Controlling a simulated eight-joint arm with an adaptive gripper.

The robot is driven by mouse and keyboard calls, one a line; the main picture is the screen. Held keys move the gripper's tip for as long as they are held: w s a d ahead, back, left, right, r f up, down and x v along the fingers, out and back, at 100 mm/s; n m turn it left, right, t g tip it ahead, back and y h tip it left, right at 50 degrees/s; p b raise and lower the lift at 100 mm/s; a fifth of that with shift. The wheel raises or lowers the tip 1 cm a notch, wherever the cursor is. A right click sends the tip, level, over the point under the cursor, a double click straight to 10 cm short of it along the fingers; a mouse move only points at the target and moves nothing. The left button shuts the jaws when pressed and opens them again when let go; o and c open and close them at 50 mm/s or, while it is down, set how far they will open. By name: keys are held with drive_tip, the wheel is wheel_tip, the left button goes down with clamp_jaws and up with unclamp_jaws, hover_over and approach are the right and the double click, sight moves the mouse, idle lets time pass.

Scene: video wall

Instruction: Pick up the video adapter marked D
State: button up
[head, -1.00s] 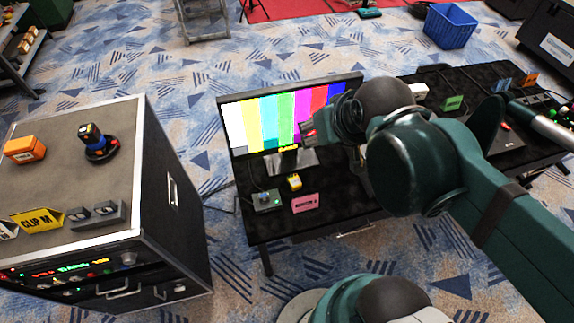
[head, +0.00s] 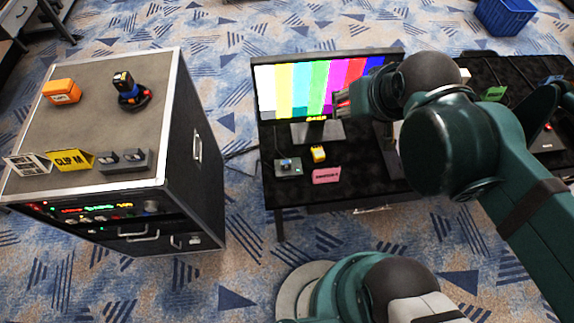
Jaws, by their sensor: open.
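No mark D is readable here, so I cannot tell for certain which thing is the video adapter. On the black table, a small yellow block (head: 318,154) and a grey box with a blue part on top (head: 288,167) sit in front of the monitor. A pink card (head: 327,176) with unreadable small lettering stands just in front of them. My gripper (head: 344,103) is open, raised in front of the monitor screen, above and to the right of the yellow block and apart from it. My arm hides part of the table behind it.
The monitor (head: 291,88) shows colour bars. Carpet lies open between case and table.

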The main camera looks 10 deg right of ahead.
drive_tip(key=shift+c, duration=1.4)
drive_tip(key=shift+f, duration=0.1)
drive_tip(key=m+g+b, duration=0.7)
drive_tip(key=m+b, duration=0.7)
drive_tip(key=m, duration=0.4)
hover_over(286, 162)
drive_tip(key=f, duration=3.5)
drive_tip(key=shift+d+f, duration=0.25)
drive_tip(key=shift+f, duration=0.15)
drive_tip(key=shift+a+f, duration=0.15)
drive_tip(key=shift+f, duration=0.25)
drive_tip(key=shift+f, duration=1.3)
